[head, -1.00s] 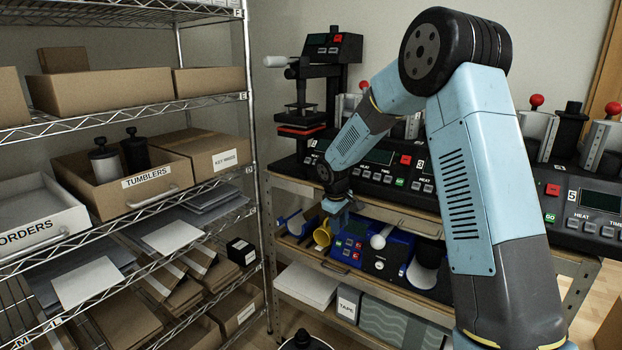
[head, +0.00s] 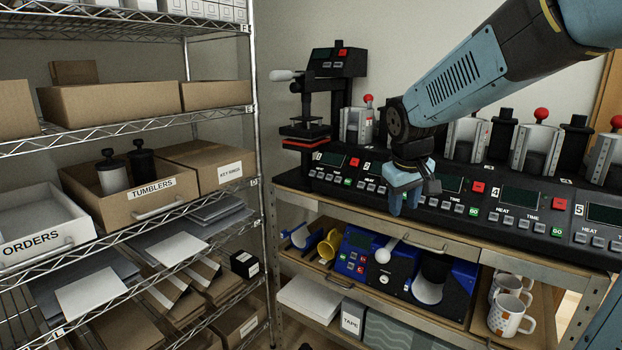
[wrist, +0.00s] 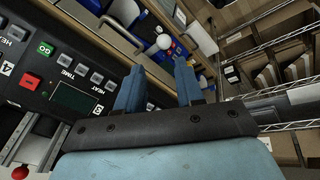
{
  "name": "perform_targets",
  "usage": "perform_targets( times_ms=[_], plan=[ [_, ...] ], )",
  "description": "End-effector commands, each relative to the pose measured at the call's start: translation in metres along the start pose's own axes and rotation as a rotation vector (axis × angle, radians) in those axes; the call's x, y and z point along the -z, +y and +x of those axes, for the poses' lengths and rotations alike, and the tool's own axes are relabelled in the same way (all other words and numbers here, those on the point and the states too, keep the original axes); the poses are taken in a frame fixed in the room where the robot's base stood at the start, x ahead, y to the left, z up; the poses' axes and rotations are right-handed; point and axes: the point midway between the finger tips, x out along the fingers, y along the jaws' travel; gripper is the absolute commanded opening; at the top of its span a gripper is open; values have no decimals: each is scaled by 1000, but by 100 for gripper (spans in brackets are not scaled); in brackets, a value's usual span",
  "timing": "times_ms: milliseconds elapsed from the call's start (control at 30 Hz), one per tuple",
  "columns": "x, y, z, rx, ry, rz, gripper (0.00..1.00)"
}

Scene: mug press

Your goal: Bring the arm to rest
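My gripper (head: 408,200) hangs in front of the row of press control panels in the head view, fingers pointing down. In the wrist view my gripper (wrist: 160,88) shows two blue fingers standing apart with nothing between them. It is open and empty. The black control panel (head: 512,205) with its buttons lies just behind my gripper. My arm reaches in from the upper right of the head view.
A bench shelf below holds a blue mug press (head: 440,285) and several mugs (head: 510,305). At left, a wire rack holds the tumblers box (head: 140,200) and the white orders tray (head: 45,235). Bare wall shows above the presses.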

Motion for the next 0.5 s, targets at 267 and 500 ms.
perform_targets(
  times_ms=[267,500],
  plan=[
    [-64,0,-46,11,58,140,37],
    [-119,-9,-71,36,109,256,37]
  ],
)
